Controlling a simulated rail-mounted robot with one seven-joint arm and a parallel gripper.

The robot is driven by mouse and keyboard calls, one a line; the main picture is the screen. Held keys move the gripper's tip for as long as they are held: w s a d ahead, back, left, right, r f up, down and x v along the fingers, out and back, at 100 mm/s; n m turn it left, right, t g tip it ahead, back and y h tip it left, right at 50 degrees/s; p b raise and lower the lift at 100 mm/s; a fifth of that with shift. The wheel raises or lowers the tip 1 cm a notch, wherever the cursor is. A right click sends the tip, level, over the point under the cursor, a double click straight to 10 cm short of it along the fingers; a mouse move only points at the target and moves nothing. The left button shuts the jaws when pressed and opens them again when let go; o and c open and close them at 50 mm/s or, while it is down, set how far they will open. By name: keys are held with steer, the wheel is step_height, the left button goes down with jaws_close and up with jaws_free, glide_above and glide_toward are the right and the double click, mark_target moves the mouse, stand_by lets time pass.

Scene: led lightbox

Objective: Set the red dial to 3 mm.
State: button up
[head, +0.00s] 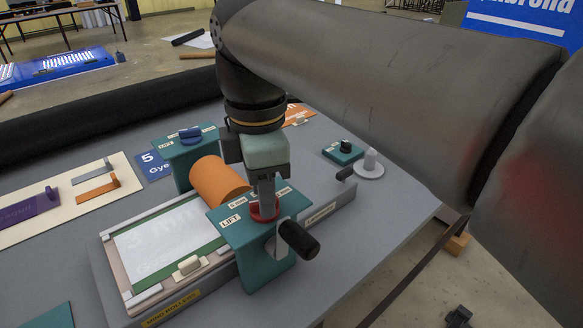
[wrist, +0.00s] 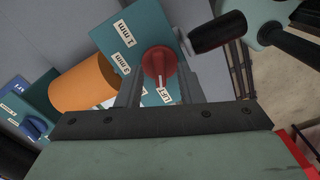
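The red dial (head: 263,212) sits on top of the near teal block (head: 262,250). In the wrist view the dial (wrist: 160,62) is ringed by labels: "1 mm" (wrist: 123,33), "3 mm" (wrist: 122,64) and "LIFT" (wrist: 163,97). A pale mark on the dial appears to face the LIFT label. My gripper (head: 264,203) points down over the dial. In the wrist view my gripper's two grey fingers (wrist: 160,75) stand apart on either side of the dial. I cannot tell whether they touch it. In the head view the fingers partly hide the dial.
A black crank handle (head: 298,239) sticks out beside the near block. An orange roller (head: 219,182) lies between this block and a second teal block (head: 184,160) with a blue dial (head: 190,133). A framed white-and-green bed (head: 165,245) lies left. A small black-knobbed box (head: 343,152) stands right.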

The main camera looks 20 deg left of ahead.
steer(key=shift+f, duration=0.3)
jaws_close()
